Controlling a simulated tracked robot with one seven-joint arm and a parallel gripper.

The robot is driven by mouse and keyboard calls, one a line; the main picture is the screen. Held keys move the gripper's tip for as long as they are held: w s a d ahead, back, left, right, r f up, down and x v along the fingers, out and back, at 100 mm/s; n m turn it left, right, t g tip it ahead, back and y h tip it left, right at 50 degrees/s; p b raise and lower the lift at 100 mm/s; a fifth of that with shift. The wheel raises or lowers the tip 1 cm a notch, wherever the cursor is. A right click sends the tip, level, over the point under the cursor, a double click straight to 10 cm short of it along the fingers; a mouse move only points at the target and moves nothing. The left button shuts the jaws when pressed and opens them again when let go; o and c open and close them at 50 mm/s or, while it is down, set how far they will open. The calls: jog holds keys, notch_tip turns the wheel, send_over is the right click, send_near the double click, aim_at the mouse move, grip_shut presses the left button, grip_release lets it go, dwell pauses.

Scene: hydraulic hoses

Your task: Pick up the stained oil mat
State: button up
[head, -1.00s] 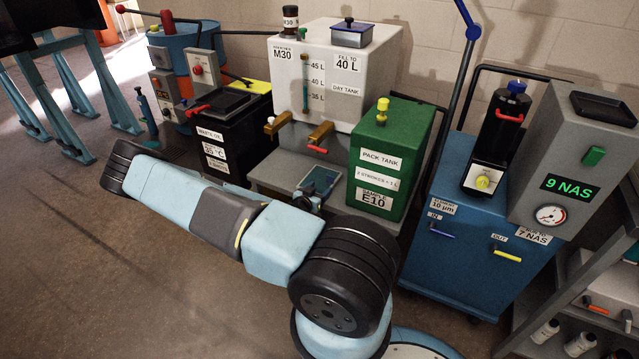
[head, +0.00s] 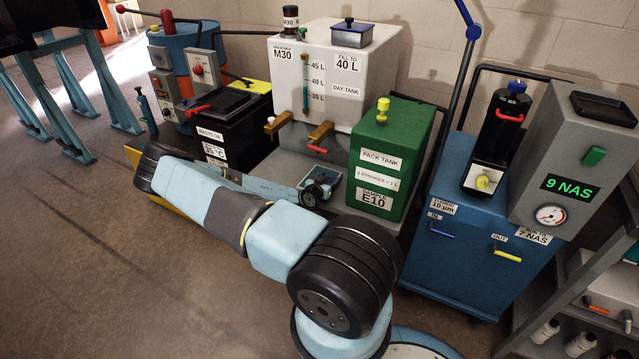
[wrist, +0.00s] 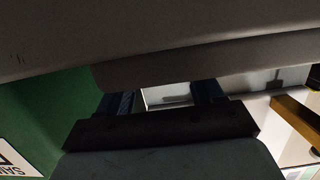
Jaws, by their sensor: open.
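I cannot make out the stained oil mat for certain in either view. My gripper (head: 324,181) is low in front of the grey ledge, between the white day tank (head: 345,75) and the green pack tank (head: 390,150). In the wrist view my gripper (wrist: 163,97) has its two dark blue fingers apart, with a pale patch showing between them and no held object visible. A broad grey surface (wrist: 200,25) fills the top of the wrist view; I cannot tell what it is. My arm hides part of the floor in the head view.
The black waste oil box (head: 228,132) stands left of the day tank, whose brass taps (head: 320,131) jut out near my gripper. A yellow edge (head: 172,207) shows beside my elbow. A blue filter cart (head: 465,245) stands right. The floor at front left is clear.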

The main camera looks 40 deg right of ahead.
jog(key=c, duration=1.2)
